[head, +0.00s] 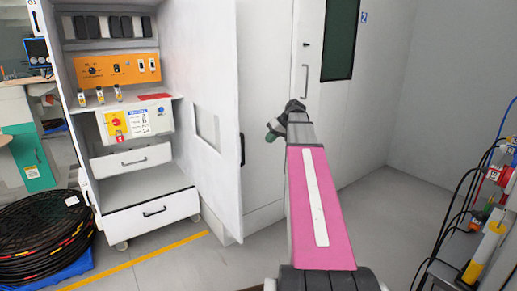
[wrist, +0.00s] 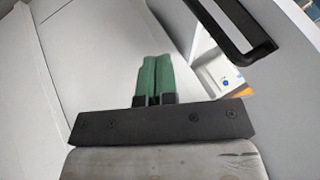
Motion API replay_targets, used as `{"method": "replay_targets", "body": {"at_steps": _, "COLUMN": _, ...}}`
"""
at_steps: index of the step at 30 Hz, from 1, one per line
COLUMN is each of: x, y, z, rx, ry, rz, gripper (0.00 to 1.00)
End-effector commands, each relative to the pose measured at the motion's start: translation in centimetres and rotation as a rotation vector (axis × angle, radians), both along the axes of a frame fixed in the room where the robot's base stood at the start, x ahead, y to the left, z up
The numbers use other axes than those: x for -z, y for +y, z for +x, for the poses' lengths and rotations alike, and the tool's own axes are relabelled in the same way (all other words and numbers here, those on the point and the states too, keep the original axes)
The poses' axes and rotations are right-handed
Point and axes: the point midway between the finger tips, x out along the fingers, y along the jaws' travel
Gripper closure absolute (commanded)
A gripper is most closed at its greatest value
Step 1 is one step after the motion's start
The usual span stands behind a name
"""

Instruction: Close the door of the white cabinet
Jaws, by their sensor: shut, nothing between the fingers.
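The white cabinet (head: 152,211) stands open at the left in the head view, with its shelves and drawers showing. Its door (head: 207,65) is swung out wide to the right, with a window in it and a black handle (head: 242,149) near its free edge. My gripper (head: 272,134) is to the right of the door's free edge, apart from the handle in the picture. In the wrist view its green fingers (wrist: 155,78) are shut together and empty. The black handle (wrist: 232,28) also shows there at the upper right, beyond the fingertips.
A white wall door with a dark window (head: 340,40) is behind my arm. Black cable coils (head: 40,240) lie at the lower left. A bench with cables and a yellow cylinder (head: 484,252) is at the right. Grey floor (head: 385,205) is clear between.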

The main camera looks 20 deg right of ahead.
Motion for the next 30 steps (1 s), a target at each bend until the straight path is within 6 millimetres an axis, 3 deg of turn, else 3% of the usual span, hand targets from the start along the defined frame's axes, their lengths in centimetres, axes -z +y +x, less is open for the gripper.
{"method": "replay_targets", "body": {"at_steps": 16, "x": 7.7, "y": 4.9, "z": 3.1, "rx": 0.000, "ry": 0.002, "rz": 0.000, "gripper": 1.00}}
{"method": "replay_targets", "body": {"at_steps": 22, "x": 7.6, "y": 7.6, "z": 2.7, "rx": 0.000, "ry": 0.000, "rz": -0.001, "gripper": 1.00}}
{"method": "replay_targets", "body": {"at_steps": 30, "x": 7.6, "y": 8.8, "z": 2.6, "rx": 0.001, "ry": 0.001, "rz": -0.001, "gripper": 1.00}}
